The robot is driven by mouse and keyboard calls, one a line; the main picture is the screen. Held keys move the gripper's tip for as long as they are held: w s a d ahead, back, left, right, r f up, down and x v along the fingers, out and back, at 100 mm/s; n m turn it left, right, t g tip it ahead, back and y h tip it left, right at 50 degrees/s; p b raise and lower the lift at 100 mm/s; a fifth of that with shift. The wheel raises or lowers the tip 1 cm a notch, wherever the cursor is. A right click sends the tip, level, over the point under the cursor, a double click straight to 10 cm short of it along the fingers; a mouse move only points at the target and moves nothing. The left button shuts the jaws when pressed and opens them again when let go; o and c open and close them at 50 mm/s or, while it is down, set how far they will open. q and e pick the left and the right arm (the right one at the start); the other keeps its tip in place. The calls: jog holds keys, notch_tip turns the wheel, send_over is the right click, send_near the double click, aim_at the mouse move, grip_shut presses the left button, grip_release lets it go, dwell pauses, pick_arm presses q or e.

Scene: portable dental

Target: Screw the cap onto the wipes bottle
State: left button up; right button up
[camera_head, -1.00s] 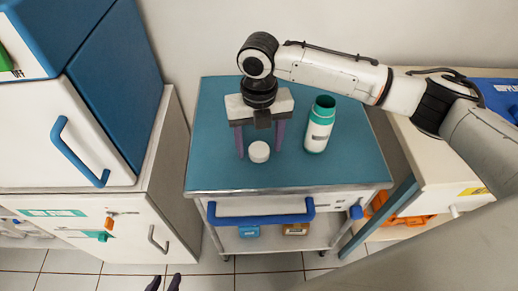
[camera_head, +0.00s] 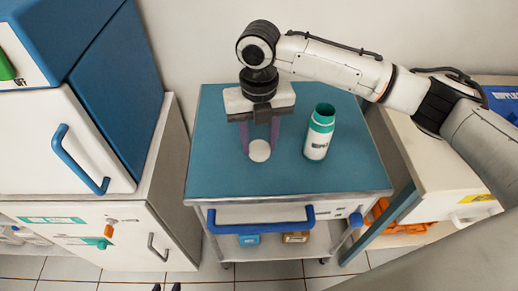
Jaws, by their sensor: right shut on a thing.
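The white round cap (camera_head: 259,151) is at the front middle of the blue cart top. My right gripper (camera_head: 260,149) is above it, with its two purple fingers shut on the cap's sides. Whether the cap touches the surface cannot be told. The wipes bottle (camera_head: 318,136), white with a teal neck and a label, stands upright and open-topped to the right of the cap, apart from the gripper. Only the purple fingertips of my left gripper (camera_head: 167,287) show at the bottom edge; their opening is unclear.
The cart top (camera_head: 222,172) is clear to the left and front. A blue handle (camera_head: 262,220) runs along the cart's front. A white cabinet (camera_head: 120,220) stands at left, and a side table (camera_head: 440,165) at right under my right arm.

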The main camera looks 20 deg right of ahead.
aim_at(266, 150)
notch_tip(266, 150, up, 6)
jog(key=shift+r, duration=0.25)
jog(key=m, duration=0.2)
jog(key=s+d+m, duration=0.1)
jog(key=m, duration=0.2)
jog(key=shift+s+d+m, duration=0.15)
jog(key=shift+s+m, duration=0.1)
jog(key=shift+m, duration=0.15)
jog(key=s+d+m, duration=0.2)
jog(key=s+m, duration=0.3)
jog(key=m, duration=0.9)
jog(key=s+d+m, duration=0.3)
jog(key=s+m, duration=0.2)
jog(key=m, duration=0.9)
jog(key=shift+m, duration=0.4)
jog(key=shift+w, duration=0.15)
